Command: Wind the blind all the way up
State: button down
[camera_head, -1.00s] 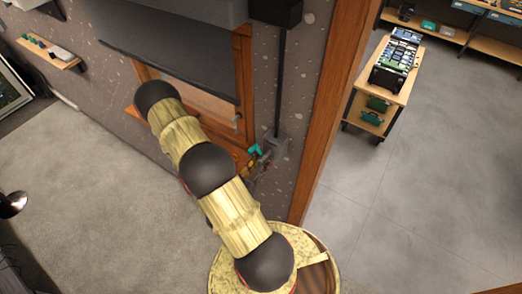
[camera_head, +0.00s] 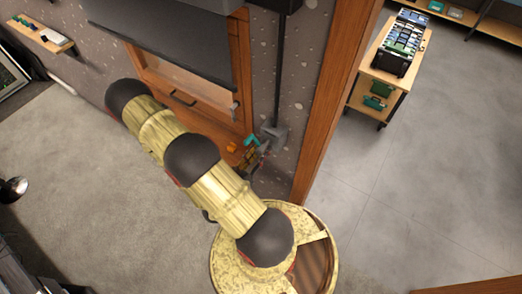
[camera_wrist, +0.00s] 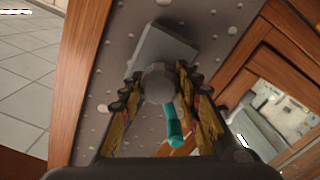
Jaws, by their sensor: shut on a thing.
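The dark grey blind (camera_head: 180,42) hangs over the upper part of the wood-framed window, with a strip of window uncovered below its lower edge. A grey winder box (camera_head: 274,134) sits on the wall to its right, under a dark vertical rod. My gripper (camera_head: 251,154) is at this box and partly hidden by small parts. In the wrist view, my gripper (camera_wrist: 157,84) has a finger on each side of a round grey hub (camera_wrist: 159,82) in front of the box (camera_wrist: 163,45). A teal crank handle (camera_wrist: 173,126) sticks out between the fingers; it also shows in the head view (camera_head: 251,141).
A wooden post (camera_head: 337,95) stands close to the right of the winder. A cart (camera_head: 385,65) with equipment stands on open floor beyond it. A small wall shelf (camera_head: 40,36) is at the far left.

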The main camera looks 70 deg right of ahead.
jog(key=c, duration=1.3)
grip_release()
jog(key=shift+f, duration=0.1)
jog(key=shift+o, duration=0.2)
